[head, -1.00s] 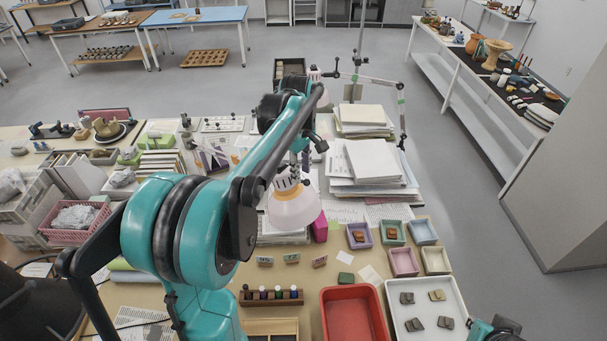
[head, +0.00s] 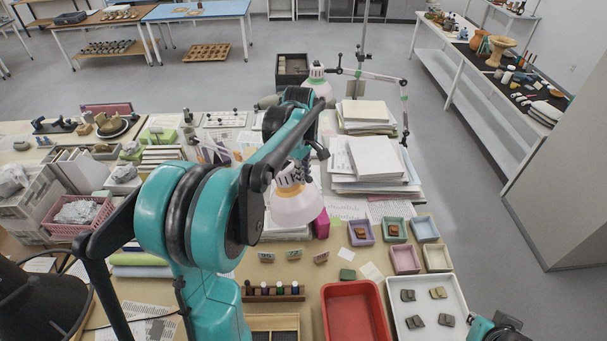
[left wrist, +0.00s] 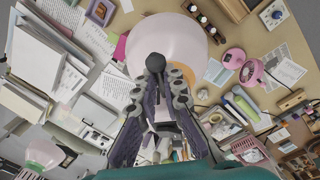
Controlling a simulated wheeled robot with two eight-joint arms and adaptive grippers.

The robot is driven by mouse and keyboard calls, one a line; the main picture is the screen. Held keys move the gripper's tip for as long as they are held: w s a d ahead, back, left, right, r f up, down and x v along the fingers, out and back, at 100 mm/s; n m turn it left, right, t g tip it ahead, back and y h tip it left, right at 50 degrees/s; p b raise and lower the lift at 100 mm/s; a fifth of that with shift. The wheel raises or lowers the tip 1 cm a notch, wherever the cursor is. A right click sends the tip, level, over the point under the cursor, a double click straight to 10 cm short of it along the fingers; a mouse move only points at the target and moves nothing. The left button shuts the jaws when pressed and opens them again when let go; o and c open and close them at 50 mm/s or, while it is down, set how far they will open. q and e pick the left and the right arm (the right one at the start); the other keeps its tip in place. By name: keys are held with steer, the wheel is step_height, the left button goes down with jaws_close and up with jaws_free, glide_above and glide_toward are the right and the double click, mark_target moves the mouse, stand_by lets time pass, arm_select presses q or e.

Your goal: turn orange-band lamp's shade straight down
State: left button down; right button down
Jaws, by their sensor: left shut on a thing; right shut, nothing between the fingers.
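The near lamp's pale pinkish-white shade (head: 297,208) hangs over the middle of the table, its mouth facing mostly down; I cannot tell a small tilt. The shade also fills the top middle of the left wrist view (left wrist: 168,38). My left gripper (left wrist: 156,82) is shut on a dark round-ended knob (left wrist: 155,63) beside the shade. In the head view my left arm hides much of the grip. My right gripper (head: 497,328) is only partly in view at the bottom right, shut and empty, away from the lamp.
A second lamp with a green band (head: 318,82) stands behind. Paper stacks (head: 372,160) lie right of the shade. A red tray (head: 354,312), a white tray of sherds (head: 452,300), small coloured boxes (head: 405,258) and a bottle rack (head: 272,292) lie in front.

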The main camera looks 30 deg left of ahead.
mark_target(308, 199)
arm_select(q)
steer(key=f+b, duration=0.1)
steer(key=d+f+y+b, duration=0.1)
steer(key=f+y+b, duration=0.1)
steer(key=shift+s+d+f+b, duration=0.1)
steer(key=shift+d+f+b, duration=0.25)
steer(key=shift+f+y+b, duration=0.3)
steer(key=shift+y+b, duration=0.05)
steer(key=shift+y, duration=0.25)
steer(key=shift+r, duration=0.1)
